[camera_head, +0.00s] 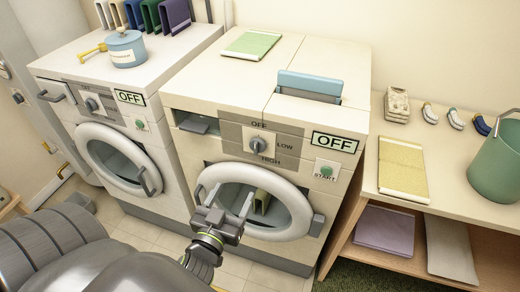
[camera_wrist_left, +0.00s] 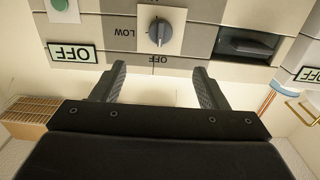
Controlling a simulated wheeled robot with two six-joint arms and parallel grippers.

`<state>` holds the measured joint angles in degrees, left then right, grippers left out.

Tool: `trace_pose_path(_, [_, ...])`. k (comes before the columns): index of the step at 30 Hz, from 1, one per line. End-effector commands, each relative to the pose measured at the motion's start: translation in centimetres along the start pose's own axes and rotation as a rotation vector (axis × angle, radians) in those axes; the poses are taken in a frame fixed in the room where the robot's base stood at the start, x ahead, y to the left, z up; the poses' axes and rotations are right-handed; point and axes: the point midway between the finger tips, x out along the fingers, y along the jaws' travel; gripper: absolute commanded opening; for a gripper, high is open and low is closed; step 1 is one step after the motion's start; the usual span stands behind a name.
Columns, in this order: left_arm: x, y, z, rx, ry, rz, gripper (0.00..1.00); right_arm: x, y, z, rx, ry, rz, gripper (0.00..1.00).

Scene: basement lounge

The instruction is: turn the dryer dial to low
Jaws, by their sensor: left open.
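The dryer (camera_head: 190,95) is the right-hand white machine in the head view, with a round front door. Its grey dial (camera_head: 258,145) sits on a panel marked OFF above, LOW to the right and HIGH below. The dial's grip lies along the OFF–HIGH line, and the display (camera_head: 335,142) reads OFF. My left gripper (camera_head: 222,198) is open and empty in front of the dryer door, lower than the dial. In the left wrist view, which is upside down, the dial (camera_wrist_left: 160,32) lies beyond the gap between the open fingers (camera_wrist_left: 159,82), apart from them.
A green START button (camera_head: 326,171) is right of the dial. A washer (camera_head: 60,70) with its own dial and OFF display stands left, a blue pot (camera_head: 126,50) on top. A shelf table (camera_head: 450,190) with a green bucket (camera_head: 497,165) stands right. The dryer's door ring (camera_head: 300,208) bulges near my gripper.

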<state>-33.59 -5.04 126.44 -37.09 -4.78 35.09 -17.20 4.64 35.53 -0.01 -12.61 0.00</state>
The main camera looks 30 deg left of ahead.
Motion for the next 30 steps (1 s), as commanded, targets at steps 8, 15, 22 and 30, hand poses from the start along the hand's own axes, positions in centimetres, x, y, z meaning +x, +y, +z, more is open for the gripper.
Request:
trace_pose_path(8, [4.4, 0.1, -0.1, 0.004, 0.004, 0.003, 0.67, 0.1, -0.6, 0.0, 0.003, 0.0, -0.007, 0.36])
trace_pose_path(15, [8.7, 0.0, -0.1, 0.004, 0.002, 0.001, 0.67, -0.4, -0.5, -0.1, 0.002, 0.0, -0.006, 0.36])
trace_pose_path(22, [13.0, 0.0, -0.1, 0.004, 0.0, 0.001, 0.67, -1.0, 0.0, -0.1, 0.0, 0.0, -0.001, 0.36])
trace_pose_path(30, [16.1, 0.0, 0.1, 0.002, -0.001, 0.0, 0.67, -1.4, 0.2, -0.2, -0.001, 0.0, 0.001, 0.36])
